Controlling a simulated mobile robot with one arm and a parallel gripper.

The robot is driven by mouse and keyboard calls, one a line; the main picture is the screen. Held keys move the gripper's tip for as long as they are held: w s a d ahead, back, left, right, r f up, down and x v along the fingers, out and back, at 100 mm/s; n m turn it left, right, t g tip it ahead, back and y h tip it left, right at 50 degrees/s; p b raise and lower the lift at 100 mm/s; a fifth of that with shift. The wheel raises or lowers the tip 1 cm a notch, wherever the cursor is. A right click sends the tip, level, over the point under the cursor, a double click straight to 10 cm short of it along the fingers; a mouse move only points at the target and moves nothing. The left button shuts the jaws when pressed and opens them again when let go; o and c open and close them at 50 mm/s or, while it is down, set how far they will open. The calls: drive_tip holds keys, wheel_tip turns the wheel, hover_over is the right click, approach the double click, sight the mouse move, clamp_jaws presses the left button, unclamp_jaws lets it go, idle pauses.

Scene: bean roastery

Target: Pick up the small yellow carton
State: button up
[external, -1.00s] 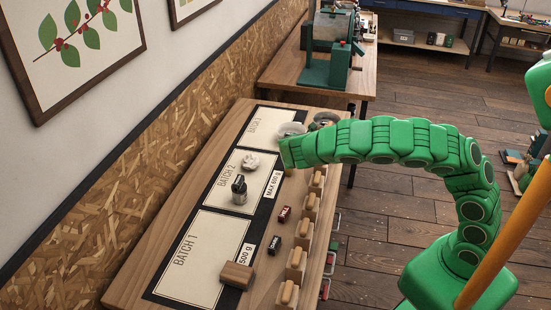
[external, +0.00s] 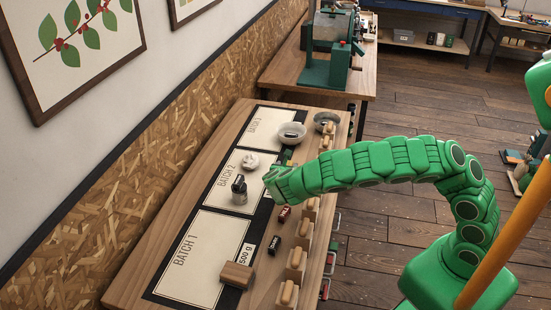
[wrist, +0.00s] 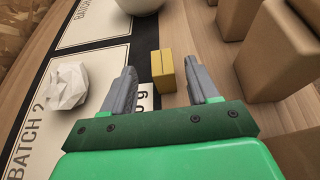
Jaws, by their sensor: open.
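The small yellow carton (wrist: 163,72) stands on the table in the wrist view, on the dark strip's edge beside the label card (wrist: 144,98). My gripper (wrist: 160,78) is open, one grey finger to the left of the carton and one to the right. The carton shows between and just past the fingertips, with a gap on each side. In the external view my gripper (external: 287,158) is low over the table at the right edge of the Batch 2 mat (external: 222,187). I cannot make out the carton there; my arm hides that spot.
Brown blocks (wrist: 274,50) stand close on the right. A crumpled white object (wrist: 67,85) lies on the left, on Batch 2. A pale bowl (external: 291,131) stands beyond.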

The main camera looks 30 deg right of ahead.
sight(289, 164)
drive_tip(key=x, duration=0.4)
drive_tip(key=shift+d+f, duration=0.1)
drive_tip(key=shift+f, duration=0.05)
drive_tip(key=shift+c, duration=0.4)
drive_tip(key=c, duration=1)
